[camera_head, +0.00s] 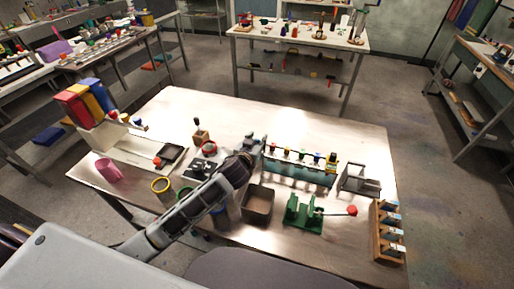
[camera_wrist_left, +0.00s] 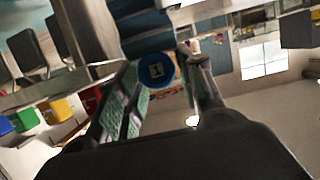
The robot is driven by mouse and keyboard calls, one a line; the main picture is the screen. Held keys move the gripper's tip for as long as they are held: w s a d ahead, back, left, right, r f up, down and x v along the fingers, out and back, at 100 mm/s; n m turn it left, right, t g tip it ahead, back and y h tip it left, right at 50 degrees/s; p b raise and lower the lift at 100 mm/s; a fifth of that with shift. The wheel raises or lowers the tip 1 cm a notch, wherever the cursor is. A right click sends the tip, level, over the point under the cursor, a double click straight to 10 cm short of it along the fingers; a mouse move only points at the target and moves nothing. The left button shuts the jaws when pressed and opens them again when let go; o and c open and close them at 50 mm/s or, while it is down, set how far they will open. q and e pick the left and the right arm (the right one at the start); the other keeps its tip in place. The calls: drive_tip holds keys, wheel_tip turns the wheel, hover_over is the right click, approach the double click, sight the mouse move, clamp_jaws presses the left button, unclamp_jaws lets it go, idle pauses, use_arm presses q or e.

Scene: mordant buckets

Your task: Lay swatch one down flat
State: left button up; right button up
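My left gripper (camera_head: 256,146) reaches across the table to the left end of a teal rack (camera_head: 300,174) that has small coloured knobs along its top. In the left wrist view, a round blue knob marked 1 (camera_wrist_left: 156,70) sits between the fingertips of my left gripper (camera_wrist_left: 160,66). The fingers stand close on both sides of the knob; I cannot tell whether they press on it. The cloth of swatch one cannot be made out in either view. My right gripper is not in view.
A brown open bin (camera_head: 257,204), a green stand with a red-tipped handle (camera_head: 304,213), a grey metal holder (camera_head: 357,181) and a wooden rack (camera_head: 386,240) stand near. The table's back stretch is clear.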

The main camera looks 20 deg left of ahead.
use_arm(q)
drive_tip(key=shift+w, duration=0.15)
idle(0.3)
drive_tip(key=c, duration=0.6)
drive_tip(key=shift+r, duration=5)
drive_tip(key=shift+f, duration=0.1)
